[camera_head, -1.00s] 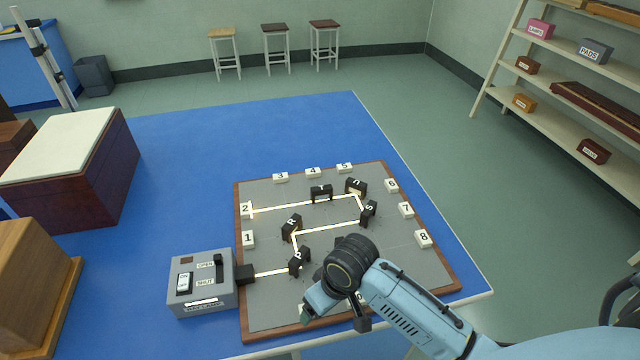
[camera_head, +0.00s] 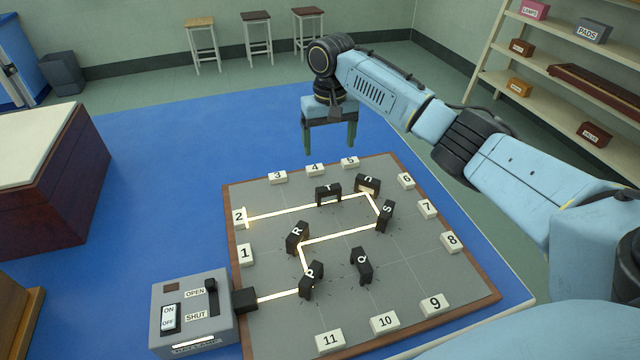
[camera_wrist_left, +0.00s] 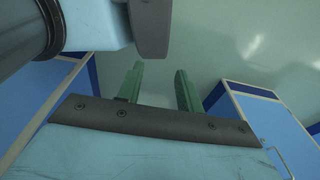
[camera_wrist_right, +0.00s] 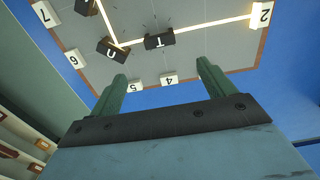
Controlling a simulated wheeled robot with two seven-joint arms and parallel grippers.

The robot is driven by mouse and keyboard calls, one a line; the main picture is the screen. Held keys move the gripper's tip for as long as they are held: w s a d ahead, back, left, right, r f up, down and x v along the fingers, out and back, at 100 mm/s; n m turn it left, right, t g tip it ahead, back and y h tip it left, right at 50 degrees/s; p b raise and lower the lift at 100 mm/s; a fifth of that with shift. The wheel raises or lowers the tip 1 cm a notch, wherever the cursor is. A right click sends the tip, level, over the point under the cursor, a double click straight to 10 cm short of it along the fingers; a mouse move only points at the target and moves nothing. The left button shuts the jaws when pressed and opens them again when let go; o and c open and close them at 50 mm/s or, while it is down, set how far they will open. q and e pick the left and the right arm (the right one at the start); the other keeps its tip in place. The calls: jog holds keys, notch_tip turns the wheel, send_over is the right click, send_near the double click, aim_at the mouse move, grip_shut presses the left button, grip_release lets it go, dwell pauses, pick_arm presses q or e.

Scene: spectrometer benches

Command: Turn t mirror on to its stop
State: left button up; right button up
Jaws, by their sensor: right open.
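The t mirror (camera_head: 328,194) is a black block marked T near the back of the grey board (camera_head: 400,275). A bright beam line runs by it, from the u mirror (camera_head: 367,185) to marker 2 (camera_head: 240,218). In the right wrist view the t mirror (camera_wrist_right: 159,41) lies beyond the fingers. My right gripper (camera_head: 331,146) is open and empty, pointing down above the blue bench top behind the board, apart from the t mirror. It also shows in the right wrist view (camera_wrist_right: 160,85). My left gripper (camera_wrist_left: 160,85) shows only in its wrist view, open and empty.
Other black mirrors stand on the board: R (camera_head: 297,237), S (camera_head: 385,215), P (camera_head: 311,279) and Q (camera_head: 361,265). White numbered markers line its edges. A grey switch box (camera_head: 192,313) stands at the front left. The blue top (camera_head: 170,150) behind the board is clear.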

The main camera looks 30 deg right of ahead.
send_over(329, 188)
notch_tip(329, 188, down, 7)
jog(key=shift+r+b, duration=0.2)
jog(key=shift+b, duration=0.15)
notch_tip(329, 188, down, 7)
jog(key=shift+w+r+b, duration=0.1)
jog(key=shift+r+b, duration=0.1)
jog(key=shift+b, duration=0.35)
pick_arm(q)
jog(key=shift+s+d+f, duration=0.1)
jog(key=shift+s+f, duration=0.95)
jog(key=shift+s, duration=0.1)
jog(key=shift+s, duration=0.1)
pick_arm(e)
jog(key=shift+c, duration=0.9)
jog(key=c, duration=0.8)
pick_arm(q)
jog(key=shift+s, duration=0.25)
jog(key=shift+r, duration=0.1)
